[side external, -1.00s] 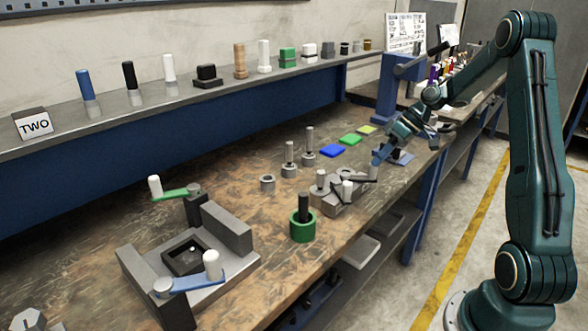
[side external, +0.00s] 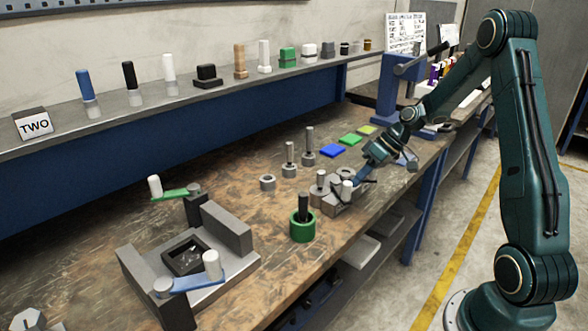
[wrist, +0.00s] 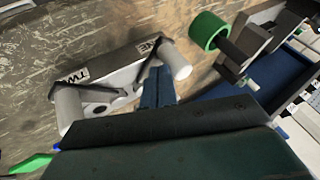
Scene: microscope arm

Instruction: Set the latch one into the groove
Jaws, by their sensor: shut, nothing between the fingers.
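A grey latch block (side external: 338,207) stands on the bench; the wrist view shows it (wrist: 115,62) with labels "TWO" and "ONE". Latch one, by the "ONE" label, has a dark bar (wrist: 147,70) and a pale cylindrical knob (wrist: 178,62). Latch two has a similar pale knob (wrist: 68,108) at the other end of the block. My gripper (wrist: 160,72) is shut and empty, its blue fingertips beside latch one's knob and bar; I cannot tell whether they touch. In the side view my gripper (side external: 360,181) is at the block's right end. The groove is not clearly visible.
A green ring with a dark post (side external: 302,228) stands left of the block. Posts (side external: 290,157) and coloured tiles (side external: 333,150) are behind it. A grey fixture (side external: 228,228) with a blue lever (side external: 190,283) lies further left. The bench's front edge is close.

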